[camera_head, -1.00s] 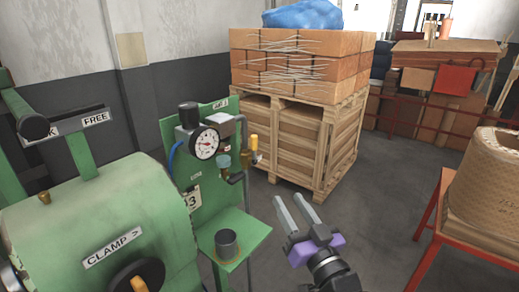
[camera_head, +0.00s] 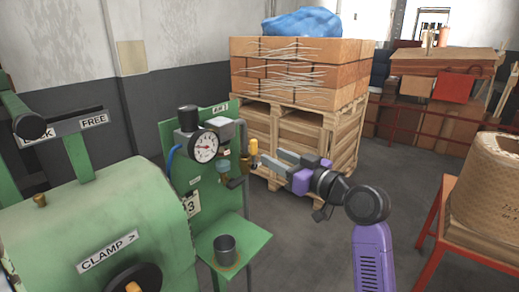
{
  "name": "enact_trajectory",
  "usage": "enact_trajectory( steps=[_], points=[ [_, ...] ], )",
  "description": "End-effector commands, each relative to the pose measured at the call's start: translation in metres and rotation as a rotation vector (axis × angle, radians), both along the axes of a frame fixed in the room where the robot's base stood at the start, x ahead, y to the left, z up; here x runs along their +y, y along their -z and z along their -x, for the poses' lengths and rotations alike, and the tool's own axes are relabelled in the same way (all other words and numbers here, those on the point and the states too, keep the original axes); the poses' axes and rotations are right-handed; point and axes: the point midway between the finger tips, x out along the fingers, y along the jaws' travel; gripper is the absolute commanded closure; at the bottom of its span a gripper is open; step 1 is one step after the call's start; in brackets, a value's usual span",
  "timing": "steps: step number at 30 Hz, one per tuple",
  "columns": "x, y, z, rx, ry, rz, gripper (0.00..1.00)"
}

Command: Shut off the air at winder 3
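The green winder (camera_head: 95,225) at the left has a plate ending in "3" (camera_head: 190,205), partly hidden. Its green upright panel (camera_head: 205,180) carries an air unit with a round white gauge (camera_head: 204,146) and a dark knob (camera_head: 188,118). A small valve with a yellow handle (camera_head: 253,146) sticks up at the unit's right side. My gripper (camera_head: 273,162) is just right of the valve, its two grey fingers pointing left towards it. The fingers look apart with nothing between them. I cannot tell whether a fingertip touches the valve.
A green shelf (camera_head: 250,242) below the panel holds a dark cup (camera_head: 225,250). A wooden crate (camera_head: 345,135) stacked with strapped brown blocks (camera_head: 300,70) stands behind my gripper. A red stand (camera_head: 440,215) with a large brown coil (camera_head: 487,185) is at the right.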

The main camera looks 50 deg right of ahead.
Motion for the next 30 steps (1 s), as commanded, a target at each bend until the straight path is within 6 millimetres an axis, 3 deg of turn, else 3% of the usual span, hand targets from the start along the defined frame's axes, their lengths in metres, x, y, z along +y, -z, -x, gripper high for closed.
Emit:
enact_trajectory(
  steps=[12, 25, 30],
  points=[
    [-0.011, -0.002, -0.058, 0.0, 0.001, -0.001, 0.6],
    [-0.014, 0.0, -0.068, -0.001, 0.003, 0.0, 0.6],
    [-0.014, 0.0, -0.068, -0.001, 0.003, 0.0, 0.94]
  ],
)
